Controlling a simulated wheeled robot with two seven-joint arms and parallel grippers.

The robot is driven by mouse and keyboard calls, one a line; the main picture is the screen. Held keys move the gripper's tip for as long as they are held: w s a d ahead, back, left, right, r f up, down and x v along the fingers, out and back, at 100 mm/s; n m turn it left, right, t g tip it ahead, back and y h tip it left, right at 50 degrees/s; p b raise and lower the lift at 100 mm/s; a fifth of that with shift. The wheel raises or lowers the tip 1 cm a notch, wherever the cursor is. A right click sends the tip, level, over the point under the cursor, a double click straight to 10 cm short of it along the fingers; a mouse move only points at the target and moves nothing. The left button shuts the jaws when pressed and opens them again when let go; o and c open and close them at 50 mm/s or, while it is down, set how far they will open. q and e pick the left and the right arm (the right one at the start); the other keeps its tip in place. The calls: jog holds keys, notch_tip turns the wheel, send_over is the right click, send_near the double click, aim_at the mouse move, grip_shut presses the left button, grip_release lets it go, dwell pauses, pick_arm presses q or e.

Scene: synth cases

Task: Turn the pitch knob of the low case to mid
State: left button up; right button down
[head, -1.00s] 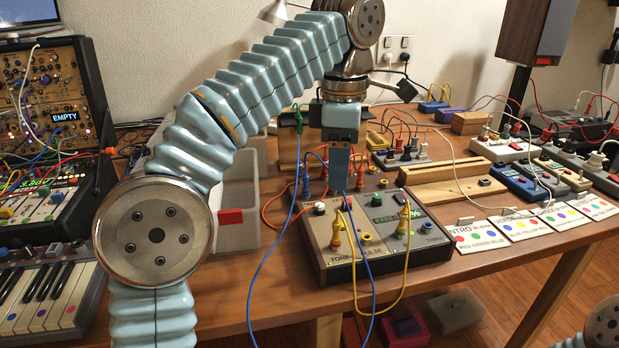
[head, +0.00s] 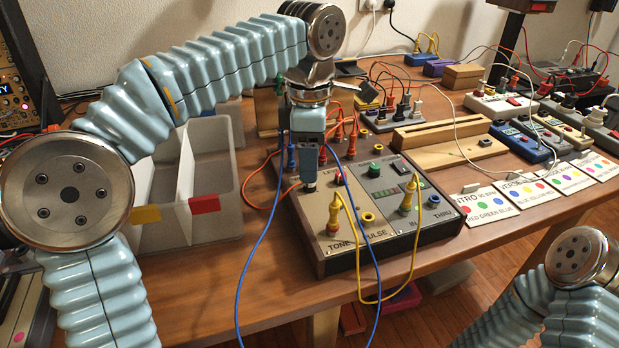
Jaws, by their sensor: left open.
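The low case (head: 381,233) lies on the table in the middle, with plugs, cables and panels marked TONE, PULSE and THRU. My left gripper (head: 310,186) points down over its left panel. Its fingertips are at the panel's upper left, and the gap between them is hard to see. The small dark knob seen there earlier is now hidden behind the fingers, so its pointer cannot be read. I cannot read a pitch label. A green knob (head: 375,171) stands on the right panel. My right gripper is out of view; only part of my right arm shows at lower right.
A grey divided bin (head: 222,170) stands left. A wooden stand (head: 450,142), colour cards (head: 488,204) and small boxes fill the right side.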

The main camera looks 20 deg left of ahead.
pick_arm(q)
jog(key=shift+f, duration=1.75)
grip_shut()
